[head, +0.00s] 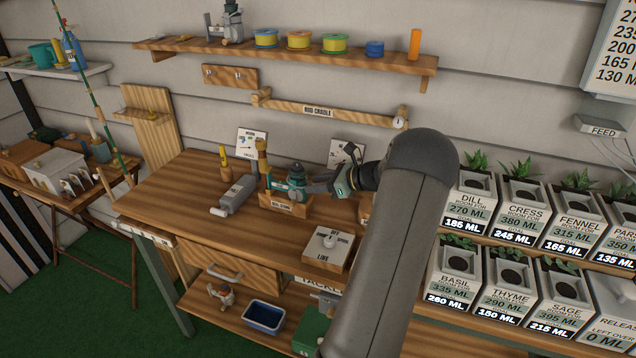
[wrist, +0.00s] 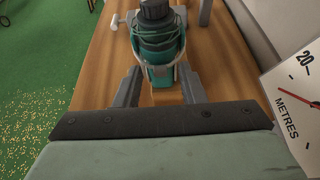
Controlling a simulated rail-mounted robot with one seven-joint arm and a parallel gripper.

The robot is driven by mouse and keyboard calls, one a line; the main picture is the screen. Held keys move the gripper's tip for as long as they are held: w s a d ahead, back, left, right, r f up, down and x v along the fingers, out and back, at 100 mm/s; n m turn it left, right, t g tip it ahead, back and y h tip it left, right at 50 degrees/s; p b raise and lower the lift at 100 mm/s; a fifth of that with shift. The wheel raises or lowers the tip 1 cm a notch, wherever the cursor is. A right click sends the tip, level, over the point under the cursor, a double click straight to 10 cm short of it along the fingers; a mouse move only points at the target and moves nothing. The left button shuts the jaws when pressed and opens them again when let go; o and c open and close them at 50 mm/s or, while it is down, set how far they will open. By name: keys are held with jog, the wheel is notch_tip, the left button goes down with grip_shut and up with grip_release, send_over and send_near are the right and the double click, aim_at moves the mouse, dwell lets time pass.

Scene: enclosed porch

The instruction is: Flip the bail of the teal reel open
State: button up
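The teal reel (head: 290,183) sits upright on a small wooden stand (head: 284,203) on the workbench, left of my gripper (head: 318,186). In the wrist view the teal reel (wrist: 157,40), with its dark top, is straight ahead at the upper middle. My gripper (wrist: 159,74) is open there, its two grey fingers spread apart, with tips close to the near side of the reel. Nothing is clearly held between the fingers. The finger tips' contact with the reel cannot be told.
A box marked LINE (head: 328,248) stands in front on the bench. A dial card (wrist: 295,100) is close on the right in the wrist view. The left bench top is clear.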

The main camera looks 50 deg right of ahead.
grip_shut()
jog(key=f+t+b, duration=0.1)
jog(key=b, duration=0.1)
jog(key=t+y+b, duration=0.1)
jog(key=t+b, duration=0.1)
jog(key=shift+f, duration=0.35)
grip_release()
